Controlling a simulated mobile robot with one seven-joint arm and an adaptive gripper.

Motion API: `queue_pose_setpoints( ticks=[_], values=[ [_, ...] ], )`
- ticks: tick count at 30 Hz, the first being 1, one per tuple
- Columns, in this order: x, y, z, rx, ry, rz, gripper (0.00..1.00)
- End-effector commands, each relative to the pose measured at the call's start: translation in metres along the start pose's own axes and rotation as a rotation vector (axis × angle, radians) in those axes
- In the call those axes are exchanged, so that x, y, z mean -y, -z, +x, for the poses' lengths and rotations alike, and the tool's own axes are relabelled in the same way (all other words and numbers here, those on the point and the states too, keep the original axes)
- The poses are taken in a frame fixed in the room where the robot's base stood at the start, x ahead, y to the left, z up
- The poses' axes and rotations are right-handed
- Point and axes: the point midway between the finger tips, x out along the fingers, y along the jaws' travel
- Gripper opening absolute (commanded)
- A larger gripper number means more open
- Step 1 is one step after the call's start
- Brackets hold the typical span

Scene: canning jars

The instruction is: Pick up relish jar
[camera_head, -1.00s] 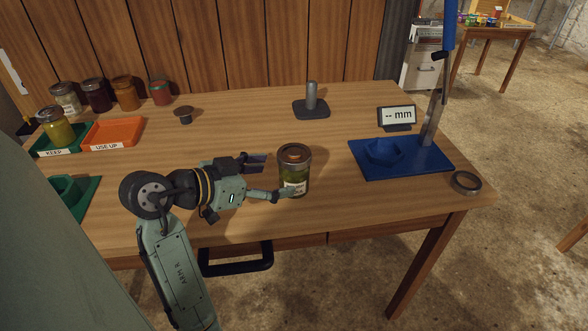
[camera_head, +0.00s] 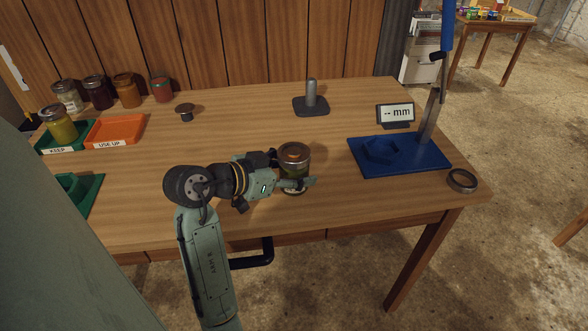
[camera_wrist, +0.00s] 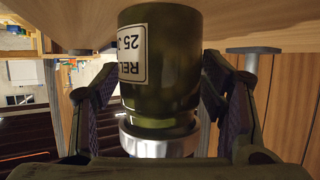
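In the wrist view my gripper (camera_wrist: 160,82) looks open, with narrow gaps between the finger pads and the glass.
A blue gauge stand (camera_head: 420,158) with a "-- mm" display (camera_head: 395,114) is to the right, beside a metal ring (camera_head: 462,180). A grey post on a base (camera_head: 311,105) stands behind. Green KEEP (camera_head: 80,143) and orange USE UP (camera_head: 116,131) trays and several jars are at left.

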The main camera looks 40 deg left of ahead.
Motion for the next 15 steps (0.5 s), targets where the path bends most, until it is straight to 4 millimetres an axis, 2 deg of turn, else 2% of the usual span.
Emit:
queue_pose_setpoints(
  ticks=[2, 15],
  values=[
    [0.0, 0.0001, -0.0001, 0.0, 0.0, 0.0, 0.57],
    [0.0, 0.0001, -0.0002, 0.0, 0.0, 0.0, 0.28]
  ],
)
